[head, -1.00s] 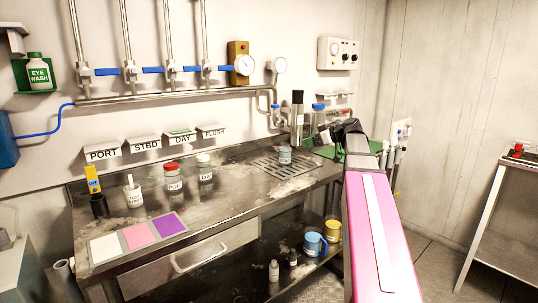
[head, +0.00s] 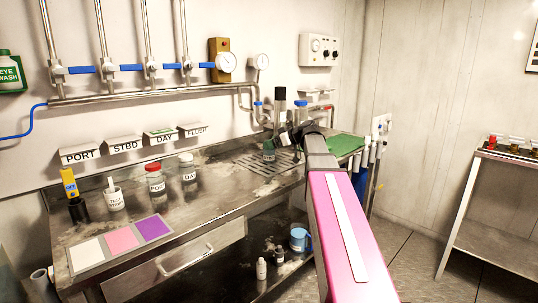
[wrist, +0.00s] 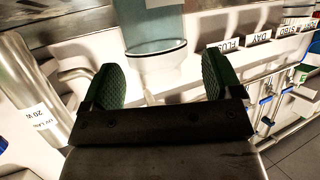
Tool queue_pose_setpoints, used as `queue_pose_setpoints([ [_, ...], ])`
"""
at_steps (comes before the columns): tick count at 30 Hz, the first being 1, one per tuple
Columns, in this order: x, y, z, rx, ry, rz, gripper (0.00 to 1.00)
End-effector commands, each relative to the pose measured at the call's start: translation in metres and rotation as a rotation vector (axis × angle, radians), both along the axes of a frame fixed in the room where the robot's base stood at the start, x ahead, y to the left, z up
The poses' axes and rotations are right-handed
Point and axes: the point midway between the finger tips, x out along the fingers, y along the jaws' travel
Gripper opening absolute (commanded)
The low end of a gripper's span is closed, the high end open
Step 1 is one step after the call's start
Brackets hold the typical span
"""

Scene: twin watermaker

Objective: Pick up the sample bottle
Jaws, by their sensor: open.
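A small clear bottle (head: 269,151) with bluish contents stands on the drain grate of the steel bench. My gripper (head: 293,136) is just right of it in the head view, at the end of my pink arm, and its fingertips are hard to make out there. In the wrist view, my gripper (wrist: 160,80) is open, with two dark green ribbed fingers apart. A clear bluish vessel (wrist: 155,38), seemingly the same bottle, shows ahead between the fingers; contact is not clear. A red-capped PORT bottle (head: 155,182) and a white-capped DAY bottle (head: 188,174) stand further left.
A green mat (head: 346,145) lies at the bench's right end. Colour cards (head: 121,240) and a test strip cup (head: 114,199) are at the left. A side table (head: 487,240) stands right.

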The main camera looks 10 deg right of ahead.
Motion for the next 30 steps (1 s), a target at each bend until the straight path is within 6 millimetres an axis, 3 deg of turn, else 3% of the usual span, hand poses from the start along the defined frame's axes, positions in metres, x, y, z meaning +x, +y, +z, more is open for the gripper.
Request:
queue_pose_setpoints([
  [4, 0.0094, 0.0131, -0.0067, -0.001, -0.001, -0.001, 0.85],
  [11, 0.0097, 0.0138, -0.0072, 0.0, -0.002, -0.002, 0.85],
  [16, 0.0097, 0.0138, -0.0072, 0.0, -0.002, -0.002, 0.3],
  [20, 0.0097, 0.0138, -0.007, 0.0, -0.002, -0.002, 0.22],
  [30, 0.0097, 0.0137, -0.005, 0.0, -0.002, -0.002, 0.22],
])
